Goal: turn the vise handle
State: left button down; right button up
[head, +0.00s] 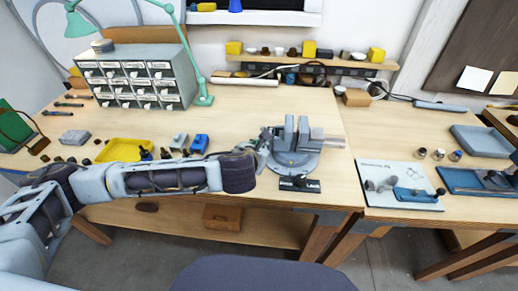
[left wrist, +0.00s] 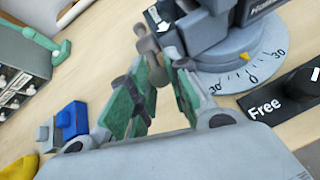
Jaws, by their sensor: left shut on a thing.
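The grey vise (head: 290,140) stands on its round base near the front edge of the wooden bench. Its base in the left wrist view carries a degree dial (left wrist: 252,78) with an orange pointer near 0. The vise handle (left wrist: 147,44), a grey bar with rounded knobs, is on the vise's left side. My left gripper (head: 261,148) reaches it from the left. In the left wrist view, my left gripper's green-padded fingers (left wrist: 156,76) are on both sides of the handle's lower part and shut on it. The fingers hide part of the bar. My right gripper is not in view.
A black "Free" label (left wrist: 278,106) with a dark lever lies in front of the vise. A drawer cabinet (head: 138,80) and green lamp (head: 203,98) stand behind.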

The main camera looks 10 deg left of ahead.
pick_arm(q)
jog(key=c, duration=1.5)
grip_release()
jog(key=shift+a, duration=0.1)
jog(key=shift+o, duration=1)
jog(key=v, duration=0.7)
jog(key=shift+s+r, duration=0.15)
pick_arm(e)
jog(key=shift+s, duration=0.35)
